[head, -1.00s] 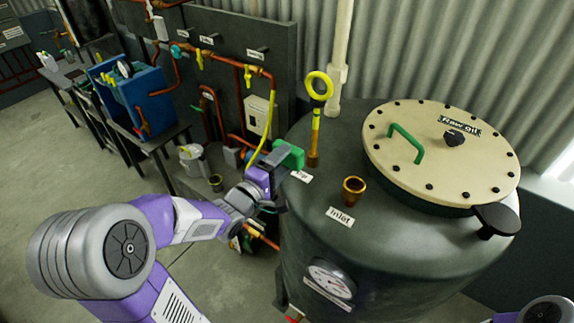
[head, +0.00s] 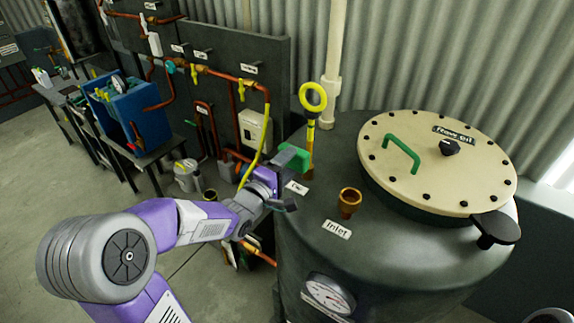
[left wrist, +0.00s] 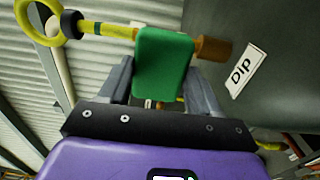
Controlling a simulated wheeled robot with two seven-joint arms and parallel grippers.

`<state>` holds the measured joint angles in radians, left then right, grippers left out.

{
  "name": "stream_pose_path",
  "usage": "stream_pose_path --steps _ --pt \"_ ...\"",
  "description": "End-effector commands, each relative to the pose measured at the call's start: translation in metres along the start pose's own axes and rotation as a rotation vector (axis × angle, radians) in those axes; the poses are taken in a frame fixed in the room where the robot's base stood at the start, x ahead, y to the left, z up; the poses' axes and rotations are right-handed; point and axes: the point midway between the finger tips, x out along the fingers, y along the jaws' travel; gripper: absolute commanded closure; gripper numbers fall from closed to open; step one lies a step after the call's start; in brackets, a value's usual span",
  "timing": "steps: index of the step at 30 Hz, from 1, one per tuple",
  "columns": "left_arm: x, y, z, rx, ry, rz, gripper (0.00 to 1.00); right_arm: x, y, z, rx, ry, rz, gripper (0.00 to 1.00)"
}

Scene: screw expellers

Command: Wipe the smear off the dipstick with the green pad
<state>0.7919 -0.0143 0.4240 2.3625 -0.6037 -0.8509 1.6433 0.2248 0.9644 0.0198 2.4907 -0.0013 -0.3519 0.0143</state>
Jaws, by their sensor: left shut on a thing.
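The dipstick (head: 313,99) stands upright in a copper-brown socket on the tank top, with a yellow ring handle, a dark collar and a yellow rod. It also shows in the left wrist view (left wrist: 113,31). My left gripper (head: 279,182) is shut on the green pad (head: 293,157), which is beside the rod in the head view. In the left wrist view the pad (left wrist: 163,62) covers the middle of the rod, just short of the socket. Whether it touches the rod is hard to tell. I cannot make out the smear. My right gripper is out of view.
The dark tank carries a cream lid (head: 420,185) with a green handle, a copper inlet cup (head: 349,202), a "Dip" label (head: 297,188) and a gauge (head: 329,294). A pipe panel (head: 270,70) with a yellow hose stands behind my left arm.

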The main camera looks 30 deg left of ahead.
Motion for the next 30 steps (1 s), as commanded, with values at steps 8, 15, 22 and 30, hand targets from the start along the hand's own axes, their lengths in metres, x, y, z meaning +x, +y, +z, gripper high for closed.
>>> stream_pose_path --steps 8,15,22,30 --pt "0.002 0.000 0.000 0.000 -0.001 0.000 0.62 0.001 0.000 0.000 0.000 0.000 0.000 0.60" --pt "0.007 0.000 0.000 0.001 -0.001 0.000 0.62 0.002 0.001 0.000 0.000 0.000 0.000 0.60" --pt "0.012 0.000 0.000 0.000 0.000 0.001 0.62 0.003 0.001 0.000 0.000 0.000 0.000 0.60" --pt "0.017 0.000 0.000 0.000 -0.001 0.001 0.62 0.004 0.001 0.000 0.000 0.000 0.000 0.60"
